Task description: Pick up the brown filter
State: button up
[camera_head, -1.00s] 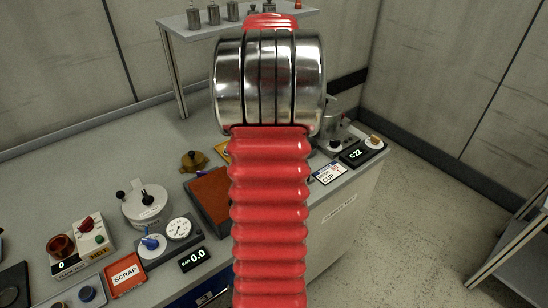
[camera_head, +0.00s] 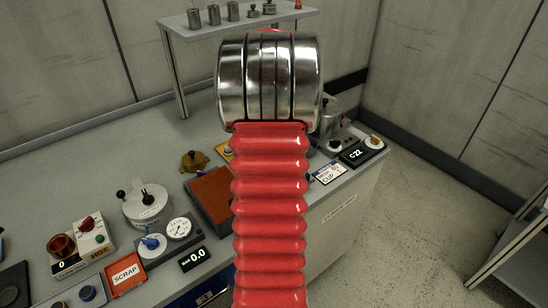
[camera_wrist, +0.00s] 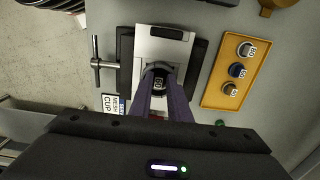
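In the wrist view an orange tray (camera_wrist: 208,101) holds three round labelled filters in a row. The filter nearest my gripper (camera_wrist: 229,90) looks brownish, the middle one (camera_wrist: 237,70) is blue, and the far one (camera_wrist: 245,49) is greyish; the tones are hard to tell apart. My gripper (camera_wrist: 160,78) is left of the tray, over a white-and-black fixture (camera_wrist: 165,42). A dark round labelled piece (camera_wrist: 158,86) shows between its fingertips; I cannot tell if they grip it. In the head view my arm hides the gripper and most of the tray (camera_head: 224,149).
A mesh cup sign (camera_head: 329,173) and a C22 display (camera_head: 355,155) stand at the bench's right end. A red scrap tray (camera_head: 125,275), a gauge (camera_head: 179,228) and a brown-topped box (camera_head: 212,193) are at left. A shelf with weights (camera_head: 233,12) stands behind.

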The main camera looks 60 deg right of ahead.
jog(key=shift+s+a+f, duration=0.1)
jog(key=shift+f, duration=0.75)
jog(key=shift+c, duration=0.5)
grip_shut()
